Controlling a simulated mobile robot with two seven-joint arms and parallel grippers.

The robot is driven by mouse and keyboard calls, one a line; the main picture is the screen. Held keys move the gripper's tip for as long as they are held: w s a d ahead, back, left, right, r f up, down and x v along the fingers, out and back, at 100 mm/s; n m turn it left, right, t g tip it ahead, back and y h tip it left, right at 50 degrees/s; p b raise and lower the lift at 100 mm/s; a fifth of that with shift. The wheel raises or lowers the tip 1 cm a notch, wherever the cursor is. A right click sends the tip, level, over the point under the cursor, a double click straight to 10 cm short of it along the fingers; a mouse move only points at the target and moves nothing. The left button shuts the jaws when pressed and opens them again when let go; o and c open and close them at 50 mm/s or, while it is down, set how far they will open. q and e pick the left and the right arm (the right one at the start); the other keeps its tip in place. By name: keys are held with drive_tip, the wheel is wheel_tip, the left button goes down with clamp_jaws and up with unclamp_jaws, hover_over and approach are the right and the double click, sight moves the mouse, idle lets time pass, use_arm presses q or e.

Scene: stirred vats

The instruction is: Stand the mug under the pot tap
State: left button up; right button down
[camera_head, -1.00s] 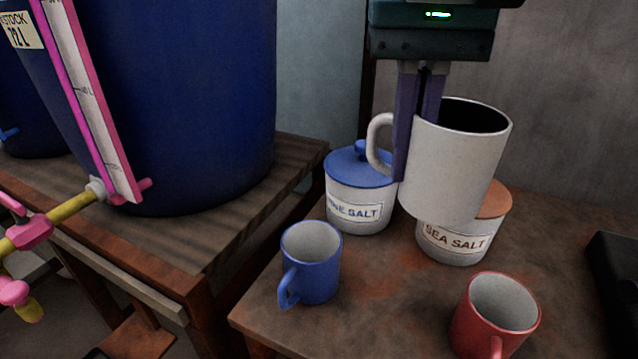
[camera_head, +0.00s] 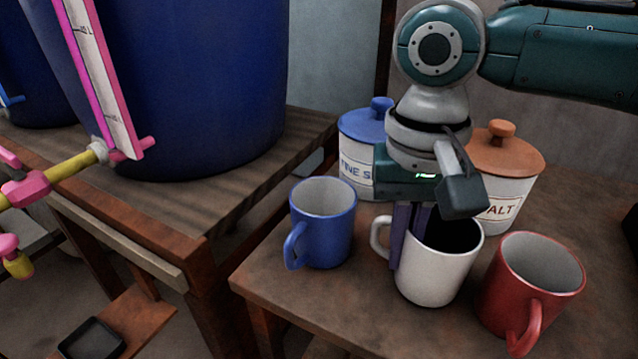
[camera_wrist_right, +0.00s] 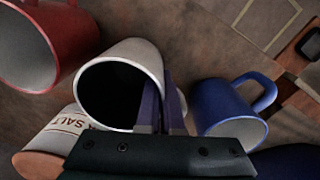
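A white mug (camera_head: 437,272) stands upright, low at the small table, between the blue and red mugs; whether its base touches the wood I cannot tell. Its handle points left, and its inside is dark. My right gripper (camera_head: 408,243) points down with its purple fingers at the mug's handle-side wall, shut on it; the exact grip is partly hidden. The right wrist view also shows the white mug (camera_wrist_right: 125,88) at the fingers (camera_wrist_right: 160,105). A yellow tap pipe with a pink handle (camera_head: 27,188) sticks out at the left from the blue vat (camera_head: 200,80). My left gripper is out of view.
A blue mug (camera_head: 322,225) and a red mug (camera_head: 530,285) flank the white one closely. The FINE SALT jar (camera_head: 355,150) and the orange-lidded salt jar (camera_head: 510,170) stand behind. A dark tray (camera_head: 92,340) lies on a low shelf below the vat's bench (camera_head: 200,220).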

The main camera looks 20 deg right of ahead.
drive_tip(key=shift+f, duration=0.25)
drive_tip(key=c, duration=1.1)
unclamp_jaws()
